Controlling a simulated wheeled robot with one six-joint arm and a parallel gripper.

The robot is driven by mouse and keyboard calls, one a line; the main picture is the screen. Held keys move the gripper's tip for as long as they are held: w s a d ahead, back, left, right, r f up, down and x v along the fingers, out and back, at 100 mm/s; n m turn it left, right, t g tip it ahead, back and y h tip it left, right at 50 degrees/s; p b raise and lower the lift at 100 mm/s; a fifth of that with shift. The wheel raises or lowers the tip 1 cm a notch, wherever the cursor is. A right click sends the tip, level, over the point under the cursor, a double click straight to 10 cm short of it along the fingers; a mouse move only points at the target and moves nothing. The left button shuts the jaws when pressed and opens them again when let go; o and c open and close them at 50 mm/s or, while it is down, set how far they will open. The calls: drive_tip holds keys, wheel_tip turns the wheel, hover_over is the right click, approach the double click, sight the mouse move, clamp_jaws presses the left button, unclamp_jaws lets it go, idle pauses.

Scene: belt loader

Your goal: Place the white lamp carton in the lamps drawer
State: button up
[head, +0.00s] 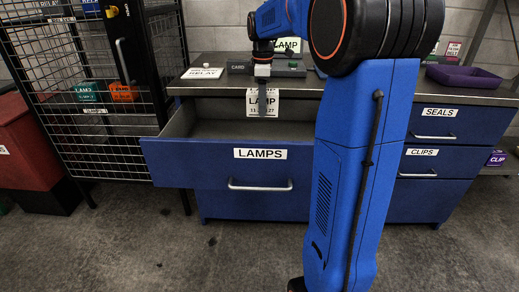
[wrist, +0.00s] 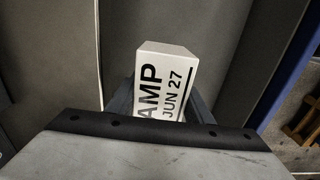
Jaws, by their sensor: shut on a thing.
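The white lamp carton (head: 262,103) hangs upright from my gripper (head: 262,72), above the open lamps drawer (head: 225,172). The carton's printed face reads LAMP with a date line below it. In the wrist view the white carton (wrist: 168,82) sits between my gripper's fingers (wrist: 160,103), with the grey drawer interior (wrist: 190,25) around and beneath it. My gripper is shut on the carton. The drawer is blue with a LAMPS label and a silver handle, pulled well out. The drawer's near floor is hidden behind its front panel in the head view.
A purple tray (head: 463,78) stands at the right. A wire cage (head: 75,90) with teal and orange boxes is at the left, beside a red bin (head: 30,145).

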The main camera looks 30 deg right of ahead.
drive_tip(key=f, duration=1.4)
drive_tip(key=shift+s+f, duration=0.15)
drive_tip(key=shift+s, duration=0.1)
drive_tip(key=shift+f, duration=0.1)
drive_tip(key=o, duration=1.2)
wheel_tip(320, 180, up, 12)
drive_tip(key=shift+f, duration=0.1)
drive_tip(key=shift+r, duration=0.25)
